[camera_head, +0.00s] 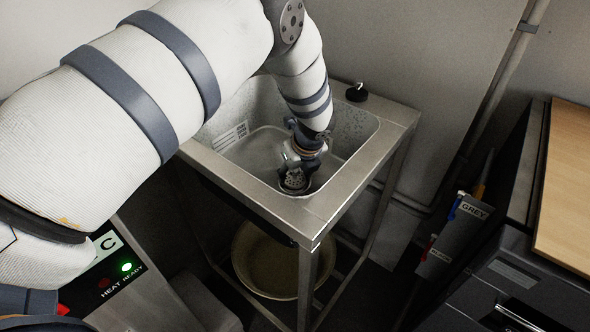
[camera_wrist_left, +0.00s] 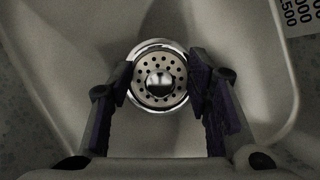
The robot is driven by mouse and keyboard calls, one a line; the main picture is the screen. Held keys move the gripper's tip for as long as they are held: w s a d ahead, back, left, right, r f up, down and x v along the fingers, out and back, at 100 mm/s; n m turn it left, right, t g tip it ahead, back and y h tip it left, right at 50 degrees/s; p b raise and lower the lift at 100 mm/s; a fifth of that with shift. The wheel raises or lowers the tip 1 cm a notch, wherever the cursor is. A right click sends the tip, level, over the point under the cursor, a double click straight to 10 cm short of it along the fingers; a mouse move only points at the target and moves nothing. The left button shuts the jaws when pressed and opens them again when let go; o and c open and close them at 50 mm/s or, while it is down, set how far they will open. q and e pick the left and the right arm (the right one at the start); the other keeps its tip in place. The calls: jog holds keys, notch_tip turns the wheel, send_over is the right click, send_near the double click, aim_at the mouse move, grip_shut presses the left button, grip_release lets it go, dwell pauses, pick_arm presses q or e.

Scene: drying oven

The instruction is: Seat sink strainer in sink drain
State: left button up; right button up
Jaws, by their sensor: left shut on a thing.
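The sink strainer (camera_wrist_left: 160,85) is a round perforated metal disc with a shiny centre knob and bright rim. It is between the two dark finger pads of my left gripper (camera_wrist_left: 160,95), which is shut on it. In the head view the left gripper (camera_head: 298,165) reaches down into the metal sink (camera_head: 318,210), with the strainer (camera_head: 295,180) at its tips, low in the basin near the front. The strainer covers the drain area, so the drain opening is mostly hidden. I cannot tell whether the strainer rests in it or is held above. My right gripper is not in view.
The sink stands on a metal frame with a round basin (camera_head: 272,262) below. A black knob-like fitting (camera_head: 357,92) sits on the back rim. A dark cabinet with a wooden top (camera_head: 565,200) stands right. A control panel with a green light (camera_head: 126,267) is at lower left.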

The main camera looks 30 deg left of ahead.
pick_arm(q)
jog(key=shift+r, duration=0.4)
jog(key=shift+f, duration=0.1)
dwell(0.5)
jog(key=shift+f, duration=0.4)
dwell(0.8)
jog(key=shift+r, duration=0.15)
jog(key=shift+w+r, duration=0.1)
jog(key=shift+r, duration=0.2)
dwell(0.4)
